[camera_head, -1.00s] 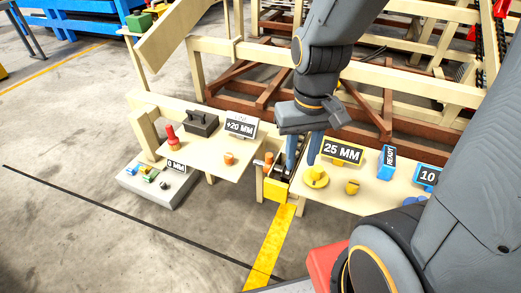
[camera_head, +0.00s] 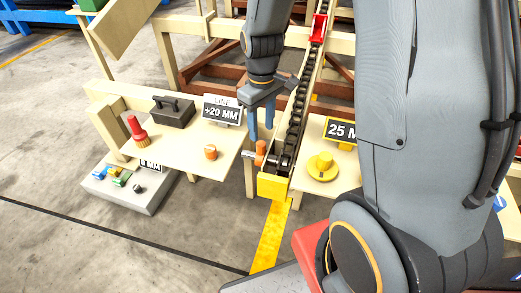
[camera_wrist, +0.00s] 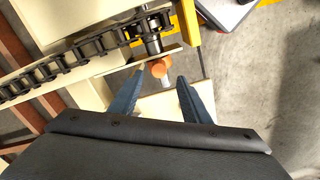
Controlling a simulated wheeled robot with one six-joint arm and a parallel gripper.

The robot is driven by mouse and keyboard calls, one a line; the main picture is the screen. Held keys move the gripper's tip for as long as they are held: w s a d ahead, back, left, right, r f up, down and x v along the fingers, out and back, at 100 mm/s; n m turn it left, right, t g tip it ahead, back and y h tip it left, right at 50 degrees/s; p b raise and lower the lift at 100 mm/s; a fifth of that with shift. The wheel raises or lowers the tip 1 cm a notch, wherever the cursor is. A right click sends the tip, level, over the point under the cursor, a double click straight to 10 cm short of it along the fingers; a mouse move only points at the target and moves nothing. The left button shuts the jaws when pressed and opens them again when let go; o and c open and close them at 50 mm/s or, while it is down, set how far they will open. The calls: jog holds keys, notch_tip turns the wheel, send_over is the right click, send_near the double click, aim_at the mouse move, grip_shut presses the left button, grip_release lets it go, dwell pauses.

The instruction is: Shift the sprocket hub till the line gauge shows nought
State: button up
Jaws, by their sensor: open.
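The line gauge (camera_head: 221,113) on the left table reads +20 MM. The dark sprocket hub (camera_head: 281,161) sits at the near end of a black chain, above a yellow end block (camera_head: 272,187). An orange knob (camera_head: 260,150) on a pale rod is beside the hub on its left. My gripper (camera_head: 260,125) is open, blue fingers pointing down, just above and behind the knob. In the wrist view, the hub (camera_wrist: 153,43) and orange knob (camera_wrist: 160,68) lie beyond the spread fingertips (camera_wrist: 159,80). The knob is near the gap, apart from the fingers.
The left table holds a black-handled block (camera_head: 173,112), a red-handled brush (camera_head: 137,131) and an orange peg (camera_head: 210,152). A yellow round knob (camera_head: 322,168) and 25 MM sign (camera_head: 340,130) stand to the right. A grey box (camera_head: 128,190) rests on the floor at left.

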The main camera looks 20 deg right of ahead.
aim_at(261, 144)
notch_tip(261, 144, down, 8)
jog(key=shift+w+f+b, duration=0.1)
jog(key=shift+b, duration=0.3)
grip_shut()
